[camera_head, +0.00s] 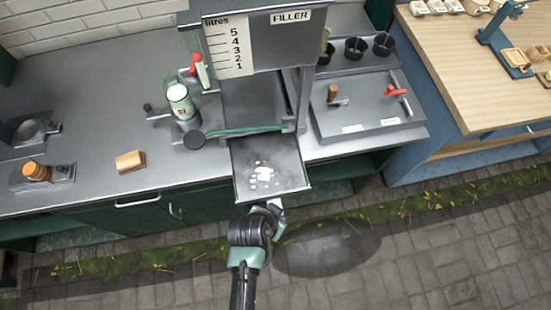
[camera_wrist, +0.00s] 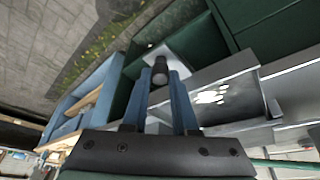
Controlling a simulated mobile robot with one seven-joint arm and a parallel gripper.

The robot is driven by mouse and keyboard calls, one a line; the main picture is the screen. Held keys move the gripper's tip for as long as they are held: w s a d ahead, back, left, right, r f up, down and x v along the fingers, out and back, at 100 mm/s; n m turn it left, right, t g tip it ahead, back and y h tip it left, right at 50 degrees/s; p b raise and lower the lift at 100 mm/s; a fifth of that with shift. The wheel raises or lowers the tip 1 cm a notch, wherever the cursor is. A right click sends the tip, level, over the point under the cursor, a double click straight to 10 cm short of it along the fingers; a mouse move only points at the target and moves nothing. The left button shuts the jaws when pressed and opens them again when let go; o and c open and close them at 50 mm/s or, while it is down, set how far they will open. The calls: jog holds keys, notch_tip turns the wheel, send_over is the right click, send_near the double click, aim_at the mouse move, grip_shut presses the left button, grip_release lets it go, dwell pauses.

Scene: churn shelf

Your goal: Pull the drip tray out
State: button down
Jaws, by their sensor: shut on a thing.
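The drip tray (camera_head: 287,184) is a flat dark tray with white splashes on it. In the head view it sticks out from under the filler (camera_head: 262,55), past the counter's front edge, with its back end at the filler's base. It also shows in the wrist view (camera_wrist: 240,98), right of the fingers. My gripper (camera_head: 274,205) is at the tray's front edge. In the wrist view my gripper (camera_wrist: 161,80) has its two blue fingers shut on a dark round knob (camera_wrist: 160,66) at the tray's front. The exact contact is partly hidden.
A green-and-white canister (camera_head: 181,101) stands left of the filler. A small tan block (camera_head: 130,161) lies on the grey counter (camera_head: 85,110). Black cups (camera_head: 355,48) and a panel with a red lever (camera_head: 393,90) are on the right. Paved floor lies in front.

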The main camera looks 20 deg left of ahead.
jog(key=c, duration=0.7)
grip_release()
jog(key=shift+w, duration=0.1)
jog(key=shift+r, duration=0.1)
jog(key=b+v, duration=0.1)
jog(key=v, duration=1.1)
jog(key=shift+s+a+r, duration=0.15)
jog(key=shift+s+r, duration=0.05)
jog(key=shift+r, duration=0.15)
